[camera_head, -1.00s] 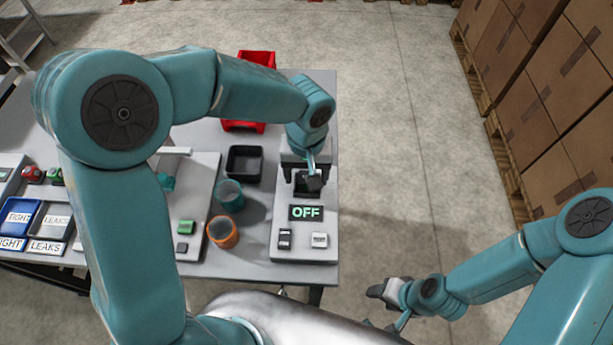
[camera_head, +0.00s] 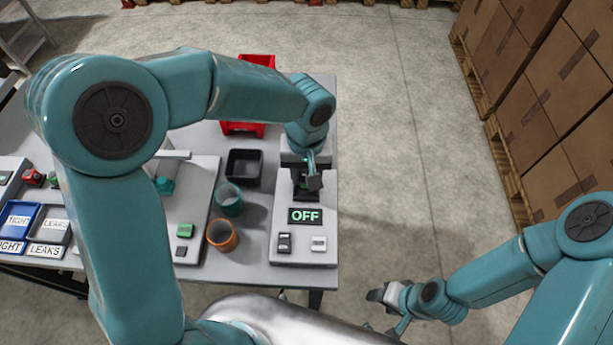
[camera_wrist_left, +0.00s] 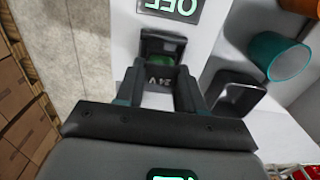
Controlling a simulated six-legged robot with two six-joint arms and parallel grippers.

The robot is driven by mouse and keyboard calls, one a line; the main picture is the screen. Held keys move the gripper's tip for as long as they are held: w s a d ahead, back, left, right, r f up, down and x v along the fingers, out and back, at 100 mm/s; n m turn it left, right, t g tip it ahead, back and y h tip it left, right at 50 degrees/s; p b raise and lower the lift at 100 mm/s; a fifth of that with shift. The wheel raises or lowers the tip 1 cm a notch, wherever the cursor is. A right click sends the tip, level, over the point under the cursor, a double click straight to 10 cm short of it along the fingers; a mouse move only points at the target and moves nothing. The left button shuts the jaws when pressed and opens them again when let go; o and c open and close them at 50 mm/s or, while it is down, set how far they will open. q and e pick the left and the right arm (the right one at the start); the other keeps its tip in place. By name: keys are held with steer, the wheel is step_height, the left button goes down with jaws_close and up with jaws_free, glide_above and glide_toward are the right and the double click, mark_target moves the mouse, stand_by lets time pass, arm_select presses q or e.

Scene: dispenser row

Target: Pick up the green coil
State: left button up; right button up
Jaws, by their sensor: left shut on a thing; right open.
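The green coil (camera_wrist_left: 166,59) shows in the left wrist view as a small green patch at the dark slot of the grey device marked OFF. My left gripper (camera_wrist_left: 163,73) is shut on it, with the fingertips at the slot. Much of the coil is hidden by the fingers and the slot walls. In the head view my left gripper (camera_head: 304,180) comes down over the slot behind the OFF display (camera_head: 305,216). My right gripper (camera_head: 378,296) is open and empty, low over the floor at the table's right.
A black bin (camera_head: 244,167), a teal cup (camera_head: 229,199) and an orange cup (camera_head: 222,236) stand left of the device. A red bin (camera_head: 243,129) is behind. Blue and grey trays with TIGHT and LEAKS labels lie at far left. Boxes stand at right.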

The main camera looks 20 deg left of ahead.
arm_select(q)
step_height(320, 180, up, 18)
steer(key=shift+r, duration=0.2)
stand_by(0.9)
